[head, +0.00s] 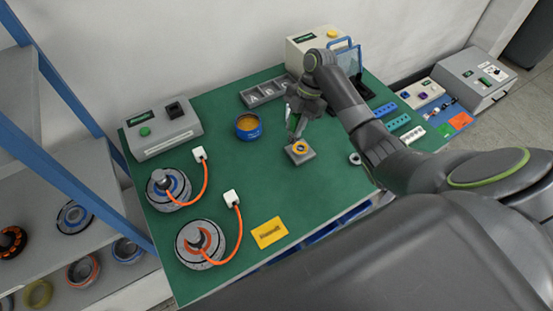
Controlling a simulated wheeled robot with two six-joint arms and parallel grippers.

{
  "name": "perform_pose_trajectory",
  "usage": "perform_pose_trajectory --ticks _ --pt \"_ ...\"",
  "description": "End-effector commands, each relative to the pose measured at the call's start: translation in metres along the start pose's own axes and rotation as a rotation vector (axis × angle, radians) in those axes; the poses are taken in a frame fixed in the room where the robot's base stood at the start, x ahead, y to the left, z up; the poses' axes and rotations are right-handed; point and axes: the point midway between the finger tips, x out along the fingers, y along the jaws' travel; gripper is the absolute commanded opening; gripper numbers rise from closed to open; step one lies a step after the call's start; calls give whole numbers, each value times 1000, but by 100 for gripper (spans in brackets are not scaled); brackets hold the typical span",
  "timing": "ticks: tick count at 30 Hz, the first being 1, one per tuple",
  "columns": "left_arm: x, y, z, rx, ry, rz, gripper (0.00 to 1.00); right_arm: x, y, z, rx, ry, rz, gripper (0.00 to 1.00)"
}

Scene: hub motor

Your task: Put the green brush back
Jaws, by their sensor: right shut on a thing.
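My right gripper (297,112) reaches in from the right over the green-topped bench (225,190). It is shut on a slim thing with a green part, which I take to be the green brush (293,123). Its lower end points down just above or behind a small grey block with a yellow-orange ring on top (300,151); I cannot tell whether they touch. The gripper and wrist hide part of the brush. My left gripper is not in view.
A blue tin with yellow contents (248,127) stands left of the gripper. A grey tray marked with letters (262,94) lies behind. Two hub motors (201,243) (168,187) with orange cables sit left. A yellow card (269,232) lies in front. Coloured strips (397,122) lie right.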

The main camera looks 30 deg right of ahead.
Motion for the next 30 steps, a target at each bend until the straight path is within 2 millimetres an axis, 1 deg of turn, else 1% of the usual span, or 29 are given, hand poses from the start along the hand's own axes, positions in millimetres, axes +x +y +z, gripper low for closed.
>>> perform_pose_trajectory --ticks 1,6,12,16,20,23,30 --pt "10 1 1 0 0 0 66 8 3 -7 35 2 19 3" --pt "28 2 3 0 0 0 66 16 12 -37 200 3 90 3" --pt "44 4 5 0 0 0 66 20 16 -69 391 4 167 3" --pt "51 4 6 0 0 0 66 20 17 -83 485 4 204 3" --pt "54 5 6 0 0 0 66 19 16 -92 544 2 225 3" --pt "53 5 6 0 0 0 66 26 16 -92 567 3 230 3" --pt "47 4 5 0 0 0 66 65 15 -76 572 2 230 3"
